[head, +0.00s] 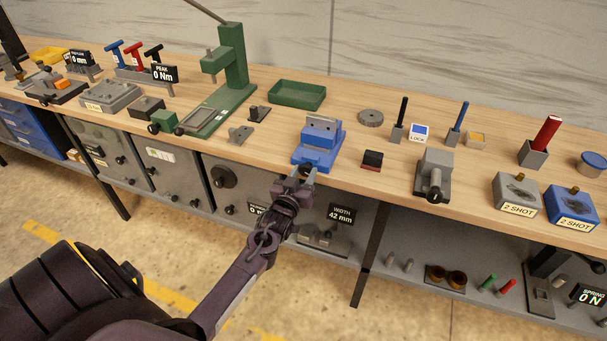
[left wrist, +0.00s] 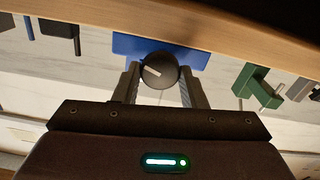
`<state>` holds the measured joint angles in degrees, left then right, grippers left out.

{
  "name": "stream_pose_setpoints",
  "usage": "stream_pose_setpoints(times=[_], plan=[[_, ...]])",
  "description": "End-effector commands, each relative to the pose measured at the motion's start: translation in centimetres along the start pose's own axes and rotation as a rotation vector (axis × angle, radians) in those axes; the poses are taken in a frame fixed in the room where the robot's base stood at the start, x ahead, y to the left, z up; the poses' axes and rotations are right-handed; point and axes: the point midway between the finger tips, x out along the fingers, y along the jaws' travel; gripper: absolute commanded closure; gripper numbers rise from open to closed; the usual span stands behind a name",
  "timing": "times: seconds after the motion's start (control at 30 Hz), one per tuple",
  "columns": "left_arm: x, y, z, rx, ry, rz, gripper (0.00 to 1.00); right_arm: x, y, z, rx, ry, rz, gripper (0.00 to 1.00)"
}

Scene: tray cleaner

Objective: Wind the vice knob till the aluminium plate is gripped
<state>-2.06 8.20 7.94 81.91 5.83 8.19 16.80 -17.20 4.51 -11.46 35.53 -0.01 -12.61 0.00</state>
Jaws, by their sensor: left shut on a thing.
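The blue vice (head: 316,146) stands at the front edge of the wooden bench in the head view. A grey plate (head: 322,125) with dark holes sits at the top of the vice; I cannot tell how tightly the jaws hold it. My left gripper (head: 306,172) is at the front of the vice, shut on its knob, which it mostly hides in the head view. In the left wrist view the round black knob (left wrist: 159,70) with a white mark lies between the fingers of the left gripper (left wrist: 160,84), with the blue vice (left wrist: 190,57) behind it. My right gripper is not in view.
A green press (head: 238,60) and a green tray (head: 297,94) stand behind and left of the vice. A black and red block (head: 372,159) and a grey clamp-like device (head: 434,170) stand to its right. A display (head: 341,214) below reads "WIDTH 42 mm".

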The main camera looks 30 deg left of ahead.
Motion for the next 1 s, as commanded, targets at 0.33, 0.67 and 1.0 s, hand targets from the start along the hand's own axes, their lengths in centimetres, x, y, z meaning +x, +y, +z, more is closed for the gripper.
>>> stream_pose_setpoints(times=[0.33, 0.67, 1.0], plan=[[-0.08, -0.05, 0.28, -0.077, -0.006, -0.001, 0.85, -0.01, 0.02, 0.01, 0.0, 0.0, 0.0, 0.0], [-0.08, -0.02, 0.31, -0.08, -0.007, -0.001, 0.85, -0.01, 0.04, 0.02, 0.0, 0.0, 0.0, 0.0], [-0.04, -0.01, 0.16, -0.079, -0.004, 0.0, 0.41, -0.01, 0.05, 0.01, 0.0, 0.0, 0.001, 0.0]])
